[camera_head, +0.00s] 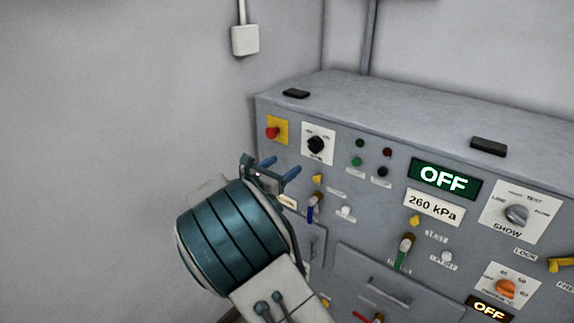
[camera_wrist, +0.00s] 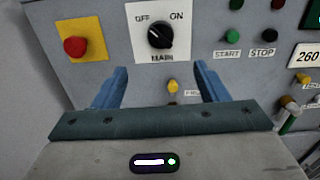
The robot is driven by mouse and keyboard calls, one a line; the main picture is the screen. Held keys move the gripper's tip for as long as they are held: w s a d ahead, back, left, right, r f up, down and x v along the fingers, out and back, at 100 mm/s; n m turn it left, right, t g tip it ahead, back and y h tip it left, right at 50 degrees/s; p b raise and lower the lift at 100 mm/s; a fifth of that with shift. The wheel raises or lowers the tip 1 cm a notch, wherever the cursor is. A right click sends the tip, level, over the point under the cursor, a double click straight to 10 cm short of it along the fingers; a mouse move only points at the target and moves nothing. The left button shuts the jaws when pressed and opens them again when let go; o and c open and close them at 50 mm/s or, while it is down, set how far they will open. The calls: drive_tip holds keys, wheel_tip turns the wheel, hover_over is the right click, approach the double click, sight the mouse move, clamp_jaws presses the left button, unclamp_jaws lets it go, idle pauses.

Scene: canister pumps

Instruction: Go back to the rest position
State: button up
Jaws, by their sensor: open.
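My gripper (camera_head: 279,171) is in front of the upper left part of a grey control cabinet (camera_head: 345,255). Its two blue fingers are apart with nothing between them. In the wrist view my gripper (camera_wrist: 160,88) points at the panel just below the black MAIN knob (camera_wrist: 160,35). The knob's pointer is hard to read for certain. A red button on a yellow plate (camera_wrist: 75,46) is to the left of the knob. The fingers look apart from the knob. The MAIN knob also shows in the head view (camera_head: 316,145), above and right of my gripper.
Green START (camera_wrist: 236,35) and black STOP (camera_wrist: 262,36) buttons are right of the knob. A display reads OFF (camera_head: 444,179), above a 260 kPa label (camera_head: 434,207). Several levers, including a blue one (camera_head: 311,208), stick out near my gripper. Bare wall (camera_head: 100,150) is at left.

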drive_tip(key=shift+d, duration=0.1)
drive_tip(key=s+d+f+m+g, duration=0.1)
drive_tip(key=s+d+m+g, duration=0.35)
drive_tip(key=d, duration=0.25)
drive_tip(key=s+d+m+g+y, duration=0.1)
drive_tip(key=s+d+m+g, duration=0.3)
drive_tip(key=d, duration=0.4)
drive_tip(key=s+d+f+m+g, duration=0.1)
drive_tip(key=s+d+m+g, duration=0.1)
drive_tip(key=s+d+m, duration=0.4)
drive_tip(key=s+d+m+g+y, duration=0.1)
drive_tip(key=s+m+y, duration=0.7)
drive_tip(key=s+m, duration=0.7)
drive_tip(key=s, duration=0.6)
drive_tip(key=shift+s+d+f+y, duration=0.15)
drive_tip(key=shift+d+y, duration=0.2)
drive_tip(key=shift+y, duration=0.05)
drive_tip(key=shift+g, duration=0.25)
